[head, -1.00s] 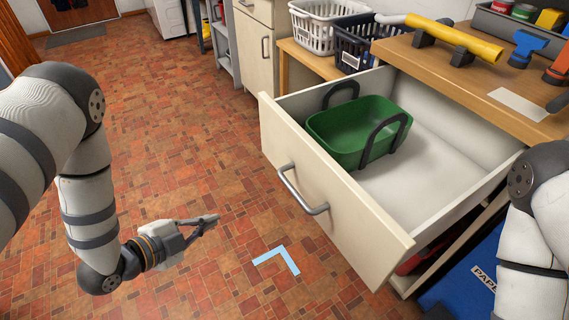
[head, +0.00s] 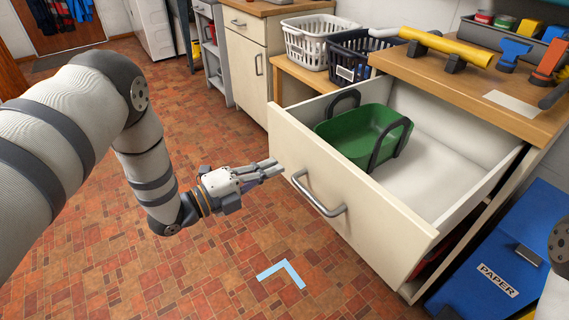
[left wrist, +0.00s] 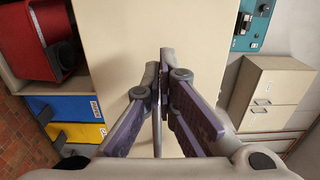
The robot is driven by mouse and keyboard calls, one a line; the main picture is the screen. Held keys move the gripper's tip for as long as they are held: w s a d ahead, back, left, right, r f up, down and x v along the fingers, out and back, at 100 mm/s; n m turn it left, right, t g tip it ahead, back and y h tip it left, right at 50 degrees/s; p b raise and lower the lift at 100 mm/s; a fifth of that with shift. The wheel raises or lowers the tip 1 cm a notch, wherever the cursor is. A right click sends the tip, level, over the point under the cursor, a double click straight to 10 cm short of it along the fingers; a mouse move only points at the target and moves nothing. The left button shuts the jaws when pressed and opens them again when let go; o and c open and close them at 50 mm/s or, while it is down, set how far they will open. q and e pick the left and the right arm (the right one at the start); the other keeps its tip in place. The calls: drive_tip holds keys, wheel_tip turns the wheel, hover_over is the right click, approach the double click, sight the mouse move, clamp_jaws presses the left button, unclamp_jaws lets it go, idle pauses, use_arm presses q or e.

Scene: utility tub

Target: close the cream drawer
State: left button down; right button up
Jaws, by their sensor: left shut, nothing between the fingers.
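The cream drawer (head: 375,205) stands pulled out from under the wooden worktop, with a grey bar handle (head: 318,195) on its front. A green tub (head: 365,135) with dark handles sits inside it. My left gripper (head: 280,168) is shut and empty at the left part of the drawer front, left of the handle. I cannot tell whether its tips touch the panel. In the left wrist view the shut fingers (left wrist: 165,62) point at the broad cream front (left wrist: 150,25). The fingers of my right gripper are not in view; only a bit of my right arm shows.
A yellow tube (head: 455,48) and tools lie on the worktop (head: 455,85). White (head: 303,50) and dark (head: 350,58) baskets stand behind the drawer. A blue bin (head: 500,260) marked PAPER stands at right. Tiled floor in front is clear, with a light-blue corner mark (head: 283,273).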

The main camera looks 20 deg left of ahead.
sight(295, 159)
use_arm(q)
drive_tip(key=shift+x, duration=1.9)
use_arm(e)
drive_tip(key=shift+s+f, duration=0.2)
use_arm(q)
drive_tip(key=shift+w+d, duration=0.1)
